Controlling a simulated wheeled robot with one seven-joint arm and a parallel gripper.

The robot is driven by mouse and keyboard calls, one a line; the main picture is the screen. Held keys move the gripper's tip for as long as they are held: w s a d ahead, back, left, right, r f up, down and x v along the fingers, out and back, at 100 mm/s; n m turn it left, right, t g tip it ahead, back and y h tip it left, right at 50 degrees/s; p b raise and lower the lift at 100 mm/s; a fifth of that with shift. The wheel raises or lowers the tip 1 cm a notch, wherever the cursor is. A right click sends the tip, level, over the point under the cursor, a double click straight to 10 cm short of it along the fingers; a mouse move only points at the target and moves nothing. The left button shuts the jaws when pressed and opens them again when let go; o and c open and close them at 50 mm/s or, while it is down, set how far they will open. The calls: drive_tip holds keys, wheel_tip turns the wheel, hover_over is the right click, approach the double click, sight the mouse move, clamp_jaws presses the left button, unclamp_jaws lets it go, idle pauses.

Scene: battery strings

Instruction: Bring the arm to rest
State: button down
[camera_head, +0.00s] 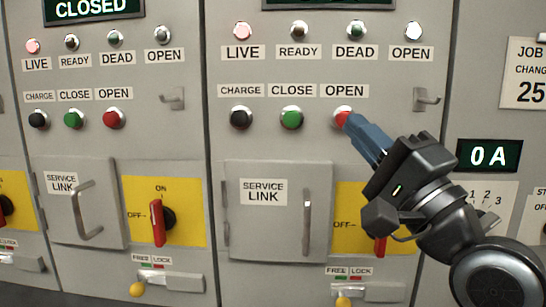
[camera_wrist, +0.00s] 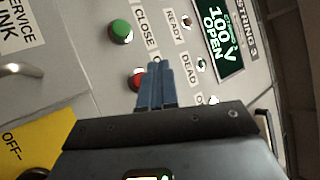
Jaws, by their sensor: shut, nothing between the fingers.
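My gripper (camera_head: 354,125) is shut and empty, its blue fingers together. In the head view its tips are at the red OPEN button (camera_head: 340,114) of the middle panel and cover part of it. I cannot tell whether they touch it. In the wrist view the shut fingers (camera_wrist: 157,72) overlap the right side of the red button (camera_wrist: 136,78). My arm reaches in from the lower right of the head view.
The green CLOSE button (camera_head: 291,118) and black CHARGE button (camera_head: 242,118) are left of my gripper. A service link door handle (camera_head: 307,222) sticks out below. My arm partly hides a red rotary switch (camera_head: 380,246). A display (camera_wrist: 219,38) reads 100 V OPEN.

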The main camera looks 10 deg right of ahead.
drive_tip(key=s+f+g+h, duration=0.15)
drive_tip(key=s+f, duration=0.25)
drive_tip(key=f, duration=0.4)
drive_tip(key=s+f+n+g+h, duration=0.1)
drive_tip(key=s+f+h, duration=0.25)
drive_tip(key=f, duration=0.55)
drive_tip(key=s+f+g+h, duration=0.1)
drive_tip(key=s+f+h, duration=0.1)
drive_tip(key=s+f, duration=0.45)
drive_tip(key=s+f+n+g, duration=0.2)
drive_tip(key=s+f+n, duration=0.3)
drive_tip(key=s, duration=0.6)
drive_tip(key=s+f+n+g, duration=0.3)
drive_tip(key=s+f+n, duration=0.3)
drive_tip(key=s, duration=0.6)
drive_tip(key=shift+s+d+f+n, duration=0.15)
drive_tip(key=shift+s+f+n, duration=0.15)
drive_tip(key=shift+n, duration=0.4)
